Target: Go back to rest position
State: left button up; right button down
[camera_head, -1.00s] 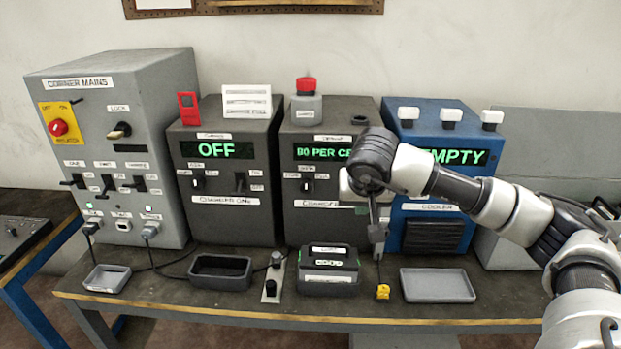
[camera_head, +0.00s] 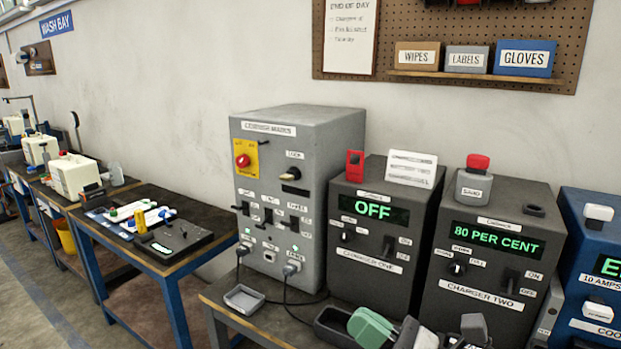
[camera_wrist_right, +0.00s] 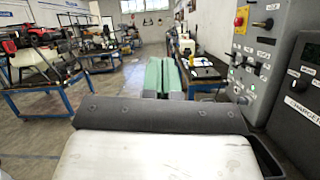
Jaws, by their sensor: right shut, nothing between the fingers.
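My right gripper (camera_head: 370,327) shows at the bottom edge of the head view, with its green fingers shut and empty. It is in front of the charger bench, near the dark open tray (camera_head: 331,326). In the right wrist view its two green fingers (camera_wrist_right: 162,76) lie side by side and point along the room, past the bench. They hold nothing. Most of the right arm is out of the head view. My left gripper is not in view.
The grey mains box (camera_head: 318,150), charger one (camera_head: 384,220), charger two (camera_head: 500,260) and part of the blue cooler (camera_head: 600,225) stand on the bench. A blue-legged table (camera_head: 150,210) is to the left.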

jog(key=d+f+m+t+h, duration=0.2)
jog(key=d+f+m+h, duration=0.65)
jog(key=m, duration=0.85)
jog(key=d+f+m+t+h, duration=0.2)
jog(key=d+f+m+h, duration=0.3)
jog(key=m+h, duration=0.85)
jog(key=s+f+m+g+y, duration=0.3)
jog(key=s+f+m+g, duration=1.1)
jog(key=s, duration=0.5)
notch_tip(320, 180, down, 28)
jog(key=s+n, duration=0.1)
jog(key=s+d+f, duration=0.2)
jog(key=s+f, duration=1.3)
jog(key=s, duration=0.1)
jog(key=shift+s+d+f+g, duration=0.2)
jog(key=shift+d+g, duration=0.05)
jog(key=shift+g, duration=0.15)
